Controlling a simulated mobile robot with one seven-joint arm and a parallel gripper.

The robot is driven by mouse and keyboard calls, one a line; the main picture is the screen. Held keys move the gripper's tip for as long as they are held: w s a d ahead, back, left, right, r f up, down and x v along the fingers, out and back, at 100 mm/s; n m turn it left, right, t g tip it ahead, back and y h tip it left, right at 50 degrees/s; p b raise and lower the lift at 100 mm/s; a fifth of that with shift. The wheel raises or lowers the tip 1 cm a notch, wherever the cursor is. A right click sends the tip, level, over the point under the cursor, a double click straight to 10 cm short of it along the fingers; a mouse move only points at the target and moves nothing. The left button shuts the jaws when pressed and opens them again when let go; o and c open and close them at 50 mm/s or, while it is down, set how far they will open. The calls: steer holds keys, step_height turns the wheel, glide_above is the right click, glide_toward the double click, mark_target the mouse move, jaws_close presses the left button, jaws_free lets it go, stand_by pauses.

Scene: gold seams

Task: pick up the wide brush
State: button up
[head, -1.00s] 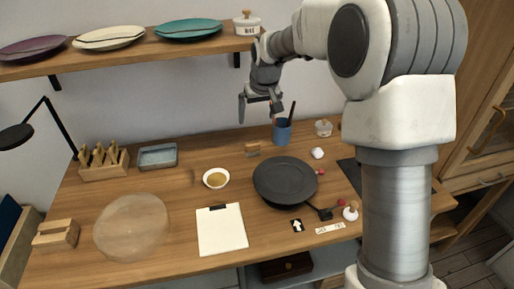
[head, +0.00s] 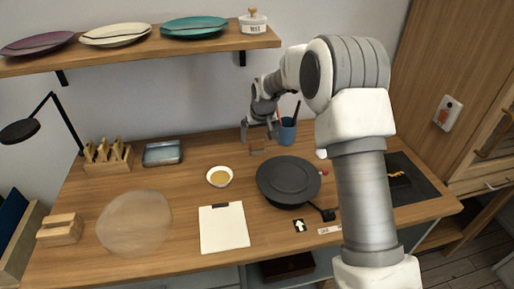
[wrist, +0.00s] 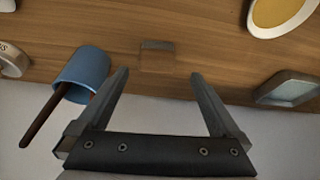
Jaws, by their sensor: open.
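A small flat brown piece with a grey strip, which looks like the wide brush (head: 257,150), is on the wooden table towards the back. In the wrist view the brush (wrist: 157,56) shows ahead of the jaws, between the lines of the two fingers. My gripper (head: 258,134) is open and empty above and behind it, apart from it. In the wrist view the open fingers (wrist: 160,78) have nothing between them. A blue cup (head: 287,132) with a dark stick in it stands just right of my gripper; it also shows in the wrist view (wrist: 83,71).
A bowl of yellow stuff (head: 220,176), a dark round plate (head: 288,178) and a clipboard (head: 224,228) lie nearer on the table (head: 180,215). A grey-blue tray (head: 162,153) and wooden rack (head: 108,160) stand left. A shelf with plates (head: 140,50) hangs above.

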mark_target(257, 141)
steer(key=shift+d+x, duration=0.15)
steer(key=shift+x, duration=1.15)
steer(key=shift+d+x, duration=0.1)
steer(key=shift+x, duration=1.2)
steer(key=shift+w+r, duration=0.1)
steer(key=shift+w, duration=0.05)
steer(key=c, duration=1.4)
steer(key=shift+o, duration=0.2)
steer(key=shift+r, duration=0.4)
step_height(257, 141, up, 4)
steer(key=shift+f, duration=0.15)
steer(key=s+d+r, duration=0.6)
steer(key=s, duration=0.3)
steer(key=shift+s+d+r, duration=0.25)
steer(key=shift+d, duration=0.1)
steer(key=o, duration=0.7)
steer(key=c, duration=0.5)
